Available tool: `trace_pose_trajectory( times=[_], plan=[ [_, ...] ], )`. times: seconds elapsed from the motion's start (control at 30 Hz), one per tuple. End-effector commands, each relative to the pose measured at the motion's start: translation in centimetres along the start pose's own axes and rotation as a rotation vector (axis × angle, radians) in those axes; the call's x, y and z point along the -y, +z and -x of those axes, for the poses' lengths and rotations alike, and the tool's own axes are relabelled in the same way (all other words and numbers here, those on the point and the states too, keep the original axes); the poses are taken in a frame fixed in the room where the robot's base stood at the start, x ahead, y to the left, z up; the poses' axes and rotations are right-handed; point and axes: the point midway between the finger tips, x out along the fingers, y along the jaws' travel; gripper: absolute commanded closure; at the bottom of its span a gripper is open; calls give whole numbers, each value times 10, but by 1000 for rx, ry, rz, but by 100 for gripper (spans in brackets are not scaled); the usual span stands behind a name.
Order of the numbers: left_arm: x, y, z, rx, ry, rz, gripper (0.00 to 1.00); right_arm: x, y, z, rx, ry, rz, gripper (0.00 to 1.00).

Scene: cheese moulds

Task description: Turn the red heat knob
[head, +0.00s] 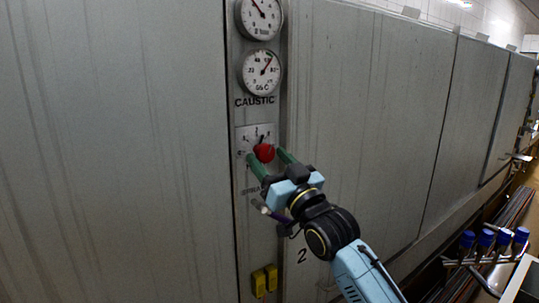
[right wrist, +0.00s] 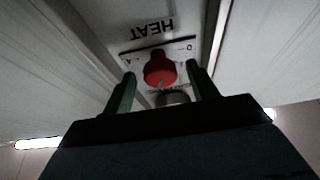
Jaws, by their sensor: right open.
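The red heat knob (head: 264,153) sits on a small scaled plate (head: 248,137) on the narrow panel, below two round gauges. In the right wrist view the red knob (right wrist: 160,69) shows close ahead, with the plate lettered HEAT (right wrist: 152,32) behind it, upside down. My right gripper (head: 268,157) is open, its two green fingers reaching to either side of the knob. In the right wrist view the right gripper (right wrist: 162,82) has one finger left and one right of the knob, with gaps visible. Whether the fingertips touch it cannot be told. My left gripper is not in view.
Two white gauges (head: 261,72) and the word CAUSTIC are above the knob. Blue-capped items (head: 485,238) stand at the lower right. The space left of my arm is clear.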

Motion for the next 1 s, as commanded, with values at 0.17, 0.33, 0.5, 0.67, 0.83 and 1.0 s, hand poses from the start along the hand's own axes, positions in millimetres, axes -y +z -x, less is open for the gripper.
trace_pose_trajectory(
  times=[0.17, 0.33, 0.5, 0.67, 0.83, 1.0],
  plan=[
    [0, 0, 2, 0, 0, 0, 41, 0, 0, -7, 0, 0, 0, 42],
    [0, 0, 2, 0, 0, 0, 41, 0, 0, -7, 0, 0, 0, 42],
    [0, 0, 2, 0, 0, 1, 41, 0, 0, -6, 0, 0, 0, 56],
    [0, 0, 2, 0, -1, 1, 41, 0, 0, -6, 0, 0, 0, 77],
    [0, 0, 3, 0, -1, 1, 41, 1, 0, -7, 0, 3, -10, 85],
    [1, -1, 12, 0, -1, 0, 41, 2, -2, -7, 0, 35, -87, 85]
  ],
)
